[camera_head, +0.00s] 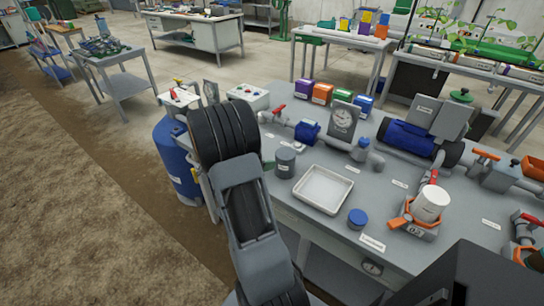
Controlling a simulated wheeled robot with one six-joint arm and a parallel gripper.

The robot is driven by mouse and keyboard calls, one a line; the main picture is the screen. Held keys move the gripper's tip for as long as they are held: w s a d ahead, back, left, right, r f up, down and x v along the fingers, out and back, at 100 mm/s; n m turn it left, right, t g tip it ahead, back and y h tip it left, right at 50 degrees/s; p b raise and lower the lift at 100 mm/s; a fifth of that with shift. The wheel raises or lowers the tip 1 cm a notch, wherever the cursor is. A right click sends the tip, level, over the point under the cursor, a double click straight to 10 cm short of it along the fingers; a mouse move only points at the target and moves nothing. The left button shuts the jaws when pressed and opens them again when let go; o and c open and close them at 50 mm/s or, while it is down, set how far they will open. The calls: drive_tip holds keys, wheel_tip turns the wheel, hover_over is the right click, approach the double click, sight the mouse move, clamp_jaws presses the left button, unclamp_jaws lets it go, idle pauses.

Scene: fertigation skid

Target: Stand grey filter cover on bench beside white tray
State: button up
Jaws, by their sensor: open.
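A grey cylinder (285,162), which looks like the grey filter cover, stands upright on the grey bench (398,205). It is just left of the shallow white tray (348,187), with a narrow gap between them. The tray looks empty. My arm rises in the foreground, left of the cylinder and over the bench's left edge. My gripper does not show; the arm's own links appear to hide it.
A blue cap (357,218) sits right of the tray's front corner. A white cup (432,203) stands in an orange-handled fixture further right. A blue tank (174,160) is left of the bench.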

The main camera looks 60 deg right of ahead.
drive_tip(key=s+a+r+m+t+y, duration=0.1)
drive_tip(key=a+r+m+t+y, duration=0.1)
drive_tip(key=a, duration=0.9)
drive_tip(key=s+a+r+m+t+y, duration=0.2)
drive_tip(key=a+m+t+y, duration=0.2)
drive_tip(key=a, duration=0.8)
drive_tip(key=s+a+r+m+t+y, duration=0.1)
drive_tip(key=a+m+y, duration=0.5)
drive_tip(key=a, duration=0.6)
wheel_tip(320, 180, up, 2)
drive_tip(key=shift+s+r+m+t+y, duration=0.1)
drive_tip(key=shift+s+m+t+y, duration=0.3)
drive_tip(key=shift+m+t, duration=0.4)
